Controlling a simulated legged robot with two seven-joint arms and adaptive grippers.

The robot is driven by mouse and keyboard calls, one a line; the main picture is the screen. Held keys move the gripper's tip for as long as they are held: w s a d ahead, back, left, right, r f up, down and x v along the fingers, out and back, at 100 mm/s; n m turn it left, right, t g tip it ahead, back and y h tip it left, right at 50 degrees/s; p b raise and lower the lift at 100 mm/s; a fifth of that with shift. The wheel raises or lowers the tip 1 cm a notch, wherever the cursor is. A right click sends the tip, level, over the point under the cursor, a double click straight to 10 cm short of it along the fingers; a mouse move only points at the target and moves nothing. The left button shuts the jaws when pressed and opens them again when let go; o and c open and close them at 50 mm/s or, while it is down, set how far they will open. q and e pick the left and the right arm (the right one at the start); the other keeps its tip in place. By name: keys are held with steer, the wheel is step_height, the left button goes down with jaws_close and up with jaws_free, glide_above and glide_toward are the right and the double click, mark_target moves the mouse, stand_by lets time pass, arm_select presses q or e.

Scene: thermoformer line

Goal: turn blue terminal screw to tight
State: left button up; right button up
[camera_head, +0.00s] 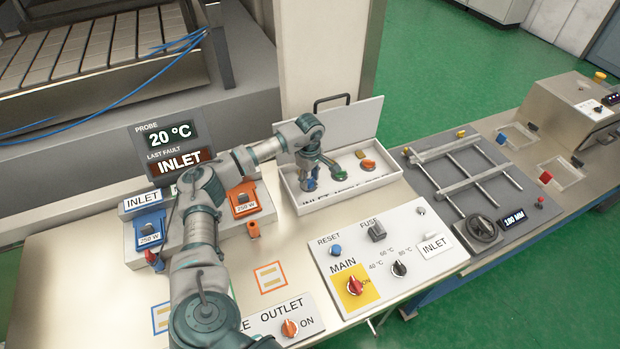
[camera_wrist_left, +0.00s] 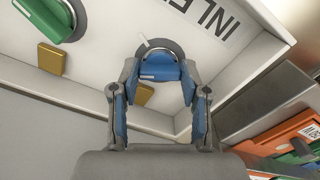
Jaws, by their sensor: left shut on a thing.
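The blue terminal screw (camera_wrist_left: 157,66) sits on a grey round base inside a white open box (camera_head: 405,177). It also shows in the head view (camera_head: 309,184). My left gripper (camera_wrist_left: 160,80) reaches down over it, with one finger on each side, shut on the screw. A pale tick lies at the screw's far edge in the wrist view. A green terminal screw (camera_head: 340,176) and an orange one (camera_head: 368,165) stand to the right in the same box. Part of the lettering on the box is hidden. My right gripper is not in view.
The box's raised lid with a black handle (camera_head: 332,101) stands behind my gripper. A control panel (camera_head: 400,230) lies in front. Orange (camera_head: 244,200) and blue (camera_head: 149,230) 250 W units stand left.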

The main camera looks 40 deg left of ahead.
arm_select(q)
steer(key=m, duration=0.5)
steer(key=shift+a+f+m, duration=0.1)
steer(key=shift+m, duration=0.2)
steer(key=m, duration=0.5)
steer(key=shift+m, duration=0.3)
steer(key=o, duration=1)
steer(key=shift+o, duration=0.7)
steer(key=shift+w+a, duration=0.15)
steer(key=shift+a, duration=0.05)
step_height(320, 180, up, 12)
steer(key=shift+f, duration=0.2)
